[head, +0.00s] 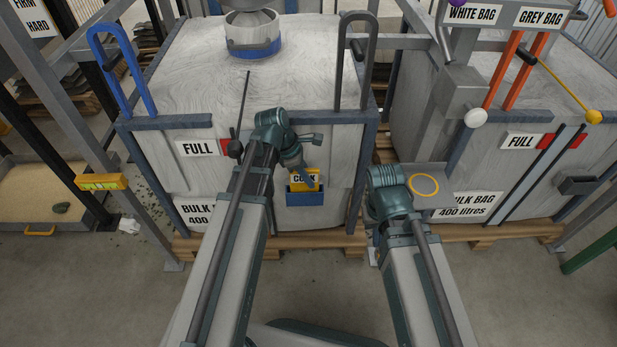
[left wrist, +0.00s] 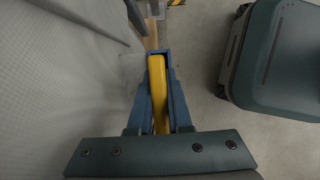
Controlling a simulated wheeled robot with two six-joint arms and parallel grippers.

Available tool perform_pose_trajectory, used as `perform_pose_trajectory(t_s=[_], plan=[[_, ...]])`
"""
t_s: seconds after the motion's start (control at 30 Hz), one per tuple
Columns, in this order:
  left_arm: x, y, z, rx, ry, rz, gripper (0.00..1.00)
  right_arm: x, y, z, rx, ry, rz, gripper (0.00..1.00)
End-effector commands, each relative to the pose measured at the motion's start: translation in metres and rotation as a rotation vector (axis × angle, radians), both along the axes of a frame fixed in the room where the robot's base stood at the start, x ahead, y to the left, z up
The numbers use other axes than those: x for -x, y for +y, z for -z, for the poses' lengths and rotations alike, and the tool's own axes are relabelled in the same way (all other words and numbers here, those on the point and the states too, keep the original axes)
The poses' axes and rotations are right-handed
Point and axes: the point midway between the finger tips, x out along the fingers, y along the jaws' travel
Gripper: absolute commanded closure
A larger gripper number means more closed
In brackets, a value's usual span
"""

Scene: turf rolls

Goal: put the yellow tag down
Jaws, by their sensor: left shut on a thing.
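The yellow tag (head: 299,176), with dark lettering partly covered, stands in a blue holder (head: 305,198) on the front of the left bulk bag. My left gripper (head: 308,181) is at the tag and shut on it. In the left wrist view the yellow tag (left wrist: 158,90) shows edge-on between the fingers, with the blue holder (left wrist: 154,54) around its far end. I cannot tell whether the tag touches the holder's bottom. My right gripper (head: 388,190) is beside the right bag, and its fingers are not clear.
The left bulk bag (head: 205,75) has a FULL sign (head: 197,148) and stands on a wooden pallet (head: 300,242). A grey plate with a yellow ring (head: 424,185) is next to my right gripper. A grey post (head: 75,100) stands at the left. Bare floor lies in front.

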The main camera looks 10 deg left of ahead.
Motion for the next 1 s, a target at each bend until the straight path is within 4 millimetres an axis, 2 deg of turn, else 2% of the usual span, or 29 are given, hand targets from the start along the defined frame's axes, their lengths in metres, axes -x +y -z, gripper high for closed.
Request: perform_pose_trajectory(t_s=[0.13, 0.17, 0.3, 0.73, 1.0], plan=[[0.000, 0.000, 0.002, 0.000, 0.000, 0.000, 1.00, 0.000, 0.000, 0.002, 0.001, 0.000, 0.000, 1.00], [0.000, 0.000, 0.002, 0.000, 0.000, 0.000, 0.79, 0.000, 0.000, 0.002, 0.001, 0.000, 0.000, 1.00], [0.000, 0.000, 0.002, 0.000, 0.000, 0.000, 0.54, 0.000, 0.000, 0.002, 0.000, 0.000, 0.000, 1.00], [0.000, 0.000, -0.002, 0.000, 0.000, 0.000, 0.53, 0.000, 0.000, -0.002, 0.000, 0.000, 0.000, 1.00], [0.001, 0.004, -0.026, 0.000, 0.000, -0.002, 0.53, 0.000, 0.001, -0.026, -0.004, 0.001, 0.001, 1.00]])
